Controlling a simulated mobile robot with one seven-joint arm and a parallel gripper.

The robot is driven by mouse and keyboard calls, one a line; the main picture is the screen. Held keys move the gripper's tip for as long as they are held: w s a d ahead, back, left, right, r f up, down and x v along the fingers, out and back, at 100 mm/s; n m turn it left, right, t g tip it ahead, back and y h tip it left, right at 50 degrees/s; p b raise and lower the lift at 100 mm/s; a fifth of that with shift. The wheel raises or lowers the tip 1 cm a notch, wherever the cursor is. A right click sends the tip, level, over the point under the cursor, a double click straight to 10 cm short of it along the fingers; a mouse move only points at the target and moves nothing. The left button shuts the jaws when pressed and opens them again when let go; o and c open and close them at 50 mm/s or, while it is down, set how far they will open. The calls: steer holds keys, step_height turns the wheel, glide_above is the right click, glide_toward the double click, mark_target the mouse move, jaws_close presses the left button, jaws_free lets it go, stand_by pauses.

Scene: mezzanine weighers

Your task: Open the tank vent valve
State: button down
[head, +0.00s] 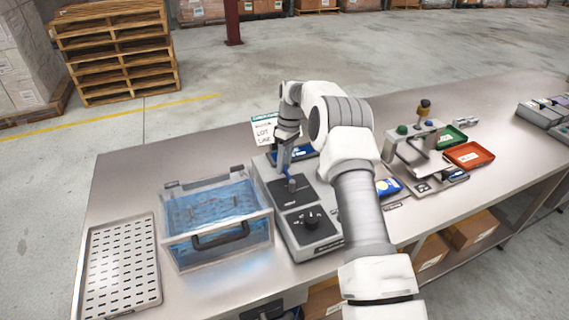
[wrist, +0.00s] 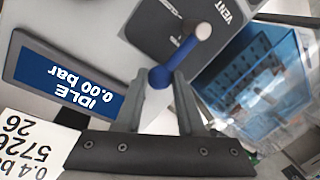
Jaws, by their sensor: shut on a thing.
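The vent valve lever is blue, with a round knob at its free end (wrist: 160,77) and a pale pivot (wrist: 199,29) on a dark plate marked VENT (wrist: 160,28). In the head view the lever (head: 285,170) stands on the grey tester box (head: 283,228). My gripper (wrist: 158,82) is shut on the knob end of the lever, with one finger on each side. In the head view my gripper (head: 284,163) reaches down from behind the box. The clear tank (head: 258,238) with blue water stands just left of the box. The display (wrist: 75,88) reads IDLE, 0.00 bar.
A black knob (head: 311,222) sits on the front of the box. A perforated tray (head: 121,268) lies at the far left. A lot card (head: 265,132) stands behind the box. Right of my arm are a press fixture (head: 421,150) and a red tray (head: 470,154).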

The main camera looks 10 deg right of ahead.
steer(key=c, duration=0.5)
jaws_free()
steer(key=shift+r, duration=0.1)
steer(key=shift+w+d+r+p, duration=0.4)
steer(key=shift+r+p, duration=0.55)
steer(key=shift+r, duration=1.85)
steer(key=shift+w+d+r+p, duration=0.35)
steer(key=shift+r+p, duration=0.65)
steer(key=shift+r, duration=1.85)
steer(key=shift+w+d+r+p, duration=0.4)
steer(key=shift+r+p, duration=0.55)
steer(key=shift+r, duration=1.85)
